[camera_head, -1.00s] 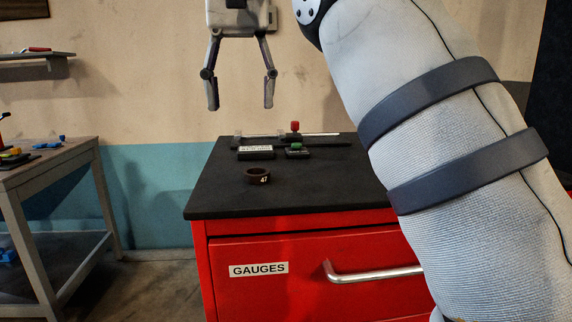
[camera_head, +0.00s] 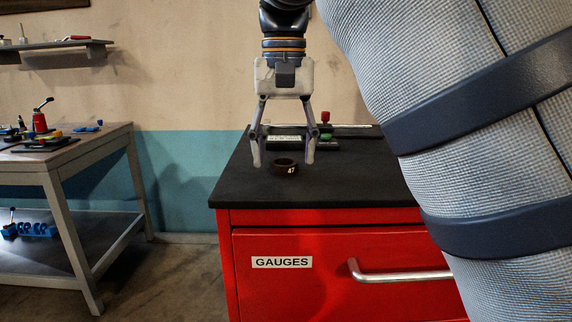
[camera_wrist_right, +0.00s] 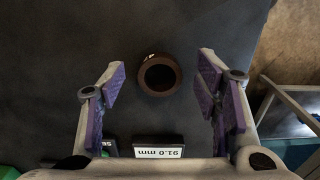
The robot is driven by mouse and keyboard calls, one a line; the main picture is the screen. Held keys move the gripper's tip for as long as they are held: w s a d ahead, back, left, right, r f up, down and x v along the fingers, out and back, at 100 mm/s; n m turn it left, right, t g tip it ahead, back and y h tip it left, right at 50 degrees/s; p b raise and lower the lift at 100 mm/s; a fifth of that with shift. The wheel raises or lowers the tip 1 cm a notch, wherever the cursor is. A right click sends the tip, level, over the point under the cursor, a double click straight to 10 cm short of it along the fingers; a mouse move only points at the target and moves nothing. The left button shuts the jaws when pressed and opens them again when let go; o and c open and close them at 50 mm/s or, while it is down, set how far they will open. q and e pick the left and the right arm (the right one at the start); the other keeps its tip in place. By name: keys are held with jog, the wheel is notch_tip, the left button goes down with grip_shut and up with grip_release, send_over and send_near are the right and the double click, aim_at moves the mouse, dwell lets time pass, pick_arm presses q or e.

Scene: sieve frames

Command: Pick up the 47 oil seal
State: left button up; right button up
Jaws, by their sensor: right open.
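The 47 oil seal (camera_head: 285,167) is a small dark brown ring marked "47". It lies flat on the black top of the red cabinet, near its front left part. It also shows in the right wrist view (camera_wrist_right: 159,75), a little ahead of the fingertips and roughly centred between them. My right gripper (camera_head: 283,164) is open and empty, pointing down with its fingers spread to either side of the seal in the head view. I cannot tell its exact height above the top. In the wrist view its purple finger pads (camera_wrist_right: 160,85) are apart from the seal. My left gripper is not in view.
The red cabinet (camera_head: 330,265) has a "GAUGES" drawer with a handle. Behind the seal stand a gauge with a white display (camera_wrist_right: 159,152), a green-topped piece (camera_head: 326,141) and a red-knobbed item (camera_head: 325,117). A cluttered workbench (camera_head: 95,143) stands left. The black top around the seal is clear.

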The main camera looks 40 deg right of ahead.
jog(key=shift+f, duration=0.65)
jog(key=c, duration=1)
jog(key=shift+r, duration=0.15)
